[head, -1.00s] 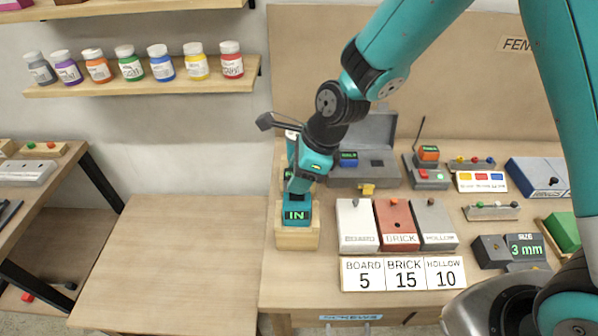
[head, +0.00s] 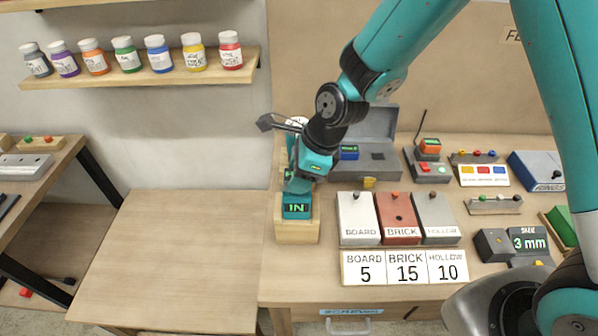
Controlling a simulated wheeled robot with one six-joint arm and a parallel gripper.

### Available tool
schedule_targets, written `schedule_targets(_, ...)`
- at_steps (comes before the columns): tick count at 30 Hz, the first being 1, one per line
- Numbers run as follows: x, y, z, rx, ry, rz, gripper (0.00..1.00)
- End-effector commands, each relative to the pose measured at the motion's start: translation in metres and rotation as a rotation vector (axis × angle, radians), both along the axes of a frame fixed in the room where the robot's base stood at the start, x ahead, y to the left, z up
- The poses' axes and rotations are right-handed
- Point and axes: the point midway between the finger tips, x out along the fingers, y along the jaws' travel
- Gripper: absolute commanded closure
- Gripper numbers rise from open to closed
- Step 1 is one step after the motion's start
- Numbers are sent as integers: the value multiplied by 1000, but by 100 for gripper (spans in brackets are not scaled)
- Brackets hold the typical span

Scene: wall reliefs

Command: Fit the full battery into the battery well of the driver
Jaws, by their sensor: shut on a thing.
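A teal block with a lit green "IN" (head: 296,208), which looks like the driver, sits in a wooden stand (head: 297,233) at the left end of the bench. My gripper (head: 299,185) points down right at its top rear. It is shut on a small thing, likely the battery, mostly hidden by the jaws. Whether that thing is seated in the well cannot be seen. An orange block with a green display (head: 429,146) stands on a grey base with a red button.
The open grey case (head: 378,170) stands behind my gripper. White, red and grey boxes (head: 398,218) stand just right of the stand, with number cards (head: 404,268) in front. A lower empty wooden table (head: 175,255) is at left.

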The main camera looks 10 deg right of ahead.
Motion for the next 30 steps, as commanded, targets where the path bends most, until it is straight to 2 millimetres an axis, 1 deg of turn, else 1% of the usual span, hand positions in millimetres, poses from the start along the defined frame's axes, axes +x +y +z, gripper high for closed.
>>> schedule_targets(8, 0, 0, -8, 0, 0, 0, 85)
schedule_targets(9, 0, 0, -7, 0, 0, 0, 49)
schedule_targets(11, 0, 0, -7, 0, 0, 0, 35)
schedule_targets(12, 0, 0, -7, 0, 0, 0, 26)
schedule_targets(20, 0, 0, -7, -1, 0, 0, 26)
schedule_targets(23, 0, -2, -3, 0, -1, 0, 26)
schedule_targets(26, 0, -6, 8, 1, -4, -2, 26)
schedule_targets(29, -2, -14, 26, 2, -6, -2, 26)
schedule_targets(30, -2, -18, 36, 2, -7, -3, 26)
